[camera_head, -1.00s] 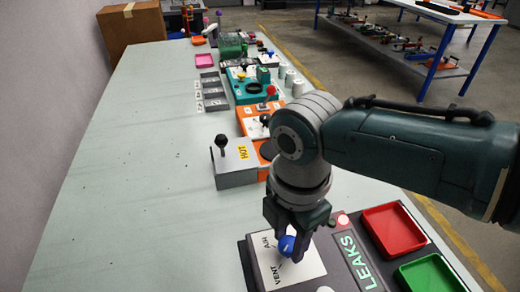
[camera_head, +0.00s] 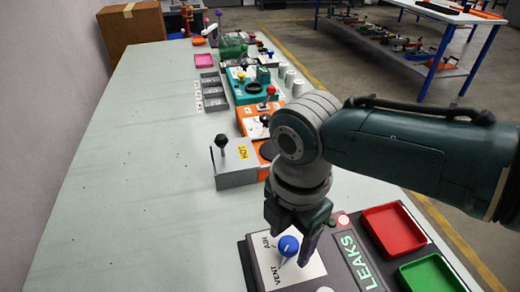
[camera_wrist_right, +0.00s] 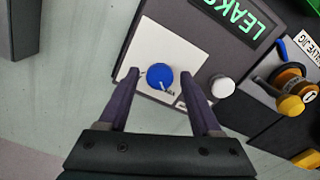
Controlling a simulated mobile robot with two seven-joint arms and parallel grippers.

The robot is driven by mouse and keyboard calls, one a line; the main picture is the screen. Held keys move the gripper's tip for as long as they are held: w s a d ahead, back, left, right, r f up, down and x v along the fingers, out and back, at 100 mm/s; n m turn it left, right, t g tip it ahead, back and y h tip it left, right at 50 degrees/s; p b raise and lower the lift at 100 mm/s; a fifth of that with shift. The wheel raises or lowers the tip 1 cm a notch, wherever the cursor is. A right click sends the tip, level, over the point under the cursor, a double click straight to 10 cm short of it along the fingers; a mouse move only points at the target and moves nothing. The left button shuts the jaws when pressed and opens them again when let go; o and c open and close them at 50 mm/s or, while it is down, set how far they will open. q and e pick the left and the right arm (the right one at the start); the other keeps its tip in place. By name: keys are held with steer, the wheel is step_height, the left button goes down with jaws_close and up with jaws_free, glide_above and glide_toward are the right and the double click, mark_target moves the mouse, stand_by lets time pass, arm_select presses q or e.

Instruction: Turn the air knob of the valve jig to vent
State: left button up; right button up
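The blue air knob (camera_head: 288,246) stands on a white plate (camera_head: 311,271) marked AIR and VENT, on a dark box with a LEAKS display (camera_head: 355,260). Its white pointer line shows, but I cannot tell exactly which mark it points at. My right gripper (camera_head: 291,240) is open above the plate. In the right wrist view the blue knob (camera_wrist_right: 159,76) lies between the spread fingers of the right gripper (camera_wrist_right: 158,80), with gaps on both sides. My left gripper is not in view.
A red tray (camera_head: 393,230) and a green tray (camera_head: 431,274) sit right of the display. A grey box with a black-knobbed lever and a HOT label (camera_head: 235,168) stands farther back. Several other fixtures line the table's right side. The table's left half (camera_head: 120,180) is clear.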

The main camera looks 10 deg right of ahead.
mark_target(289, 243)
steer(key=shift+o, duration=0.3)
step_height(289, 243, up, 10)
steer(key=p, duration=0.3)
stand_by(0.4)
